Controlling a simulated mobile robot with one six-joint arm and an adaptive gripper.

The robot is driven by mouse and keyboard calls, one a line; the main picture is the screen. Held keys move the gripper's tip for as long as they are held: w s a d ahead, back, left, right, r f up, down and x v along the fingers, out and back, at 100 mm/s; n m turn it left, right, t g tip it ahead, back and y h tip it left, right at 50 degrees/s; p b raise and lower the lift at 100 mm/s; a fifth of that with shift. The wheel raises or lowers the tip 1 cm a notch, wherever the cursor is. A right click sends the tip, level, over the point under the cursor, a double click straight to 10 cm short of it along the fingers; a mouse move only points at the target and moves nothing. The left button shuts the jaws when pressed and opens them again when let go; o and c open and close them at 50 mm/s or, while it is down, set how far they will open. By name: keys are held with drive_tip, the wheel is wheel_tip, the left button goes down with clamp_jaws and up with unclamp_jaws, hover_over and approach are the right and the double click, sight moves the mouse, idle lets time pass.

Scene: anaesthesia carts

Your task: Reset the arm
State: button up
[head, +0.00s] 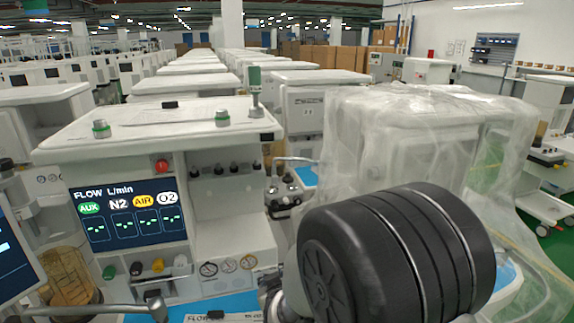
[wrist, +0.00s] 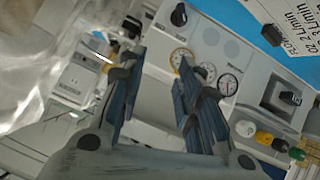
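My gripper (wrist: 157,80) shows in the wrist view with its two dark blue-grey fingers apart and nothing between them. Beyond the fingers is the cart's white front panel with round gauges (wrist: 181,59), seen tilted. In the head view my black, ribbed arm link fills the lower right, and my gripper cannot be made out clearly there. The anaesthesia cart (head: 215,225) stands to the left of that link. Its flow screen (head: 128,213) is lit, with gauges (head: 228,266) lower on the panel.
A cart under clear plastic sheeting (head: 420,130) stands close behind my arm at the right. A blue work surface (head: 225,303) lies below the panel. Coloured knobs (wrist: 264,138) stick out near the gripper's right side. Rows of white carts fill the background.

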drive_tip(key=s+d+r+m+g, duration=0.2)
drive_tip(key=s+d+r, duration=0.3)
drive_tip(key=s+r, duration=0.3)
drive_tip(key=s+d+r+m+g, duration=0.1)
drive_tip(key=s+d, duration=0.3)
drive_tip(key=s, duration=0.4)
drive_tip(key=s+d+r+m+g+h, duration=0.1)
drive_tip(key=s+d, duration=0.3)
drive_tip(key=s, duration=0.4)
drive_tip(key=s+d+r+m+g, duration=0.1)
drive_tip(key=s+d+r+g, duration=0.1)
drive_tip(key=s, duration=0.6)
drive_tip(key=shift+d+r+h, duration=0.4)
drive_tip(key=shift+d+r, duration=0.4)
drive_tip(key=shift+d, duration=0.3)
drive_tip(key=shift+s, duration=0.15)
